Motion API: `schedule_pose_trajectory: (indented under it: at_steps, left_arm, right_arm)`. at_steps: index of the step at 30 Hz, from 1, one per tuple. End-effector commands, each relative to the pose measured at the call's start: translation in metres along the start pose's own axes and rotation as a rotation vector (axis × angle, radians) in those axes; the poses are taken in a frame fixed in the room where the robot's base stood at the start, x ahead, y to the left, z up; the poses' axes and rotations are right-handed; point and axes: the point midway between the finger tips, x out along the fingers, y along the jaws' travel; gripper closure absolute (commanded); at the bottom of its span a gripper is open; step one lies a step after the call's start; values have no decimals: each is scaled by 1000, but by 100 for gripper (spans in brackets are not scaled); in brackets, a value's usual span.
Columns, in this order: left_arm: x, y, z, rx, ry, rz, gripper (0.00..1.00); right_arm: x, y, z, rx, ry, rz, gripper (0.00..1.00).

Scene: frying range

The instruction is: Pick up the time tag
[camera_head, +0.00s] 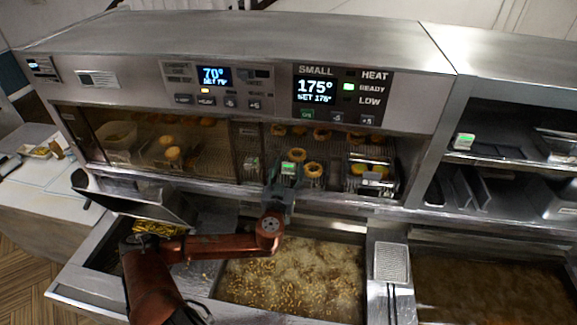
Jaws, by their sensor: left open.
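A small tag with a lit green face (297,154) stands at the front of the warming cabinet's middle bay, beside the fried rings. A similar tag with a green face (464,141) sits on the right shelf. A small pale tag-like block (251,164) is at the bay's left side; its face is too small to read. My left gripper (284,181) reaches up from the red arm to just below the middle green-faced tag. It is open, and its fingers overlap the area under the tag; I cannot tell whether they touch it. My right gripper is not in view.
Fried rings (314,170) lie close right of the gripper, and a wire basket (372,176) stands further right. A fryer vat of bubbling oil (290,277) lies below the arm. A perforated scoop (392,263) rests between the vats. The cabinet's upper edge limits height.

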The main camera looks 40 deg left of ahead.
Motion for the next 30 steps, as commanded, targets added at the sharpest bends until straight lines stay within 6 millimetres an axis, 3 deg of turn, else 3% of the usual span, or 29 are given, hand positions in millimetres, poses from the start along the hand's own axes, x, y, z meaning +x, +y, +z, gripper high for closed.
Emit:
schedule_pose_trajectory:
  at_steps: [7, 24, 30]
  left_arm:
    - [1, 0, 1, -1, -1, 0, 46]
    - [1, 0, 1, 0, -1, 0, 84]
    - [1, 0, 0, -1, 0, 0, 84]
  right_arm:
    - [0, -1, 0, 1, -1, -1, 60]
    - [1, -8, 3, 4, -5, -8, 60]
    - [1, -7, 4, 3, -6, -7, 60]
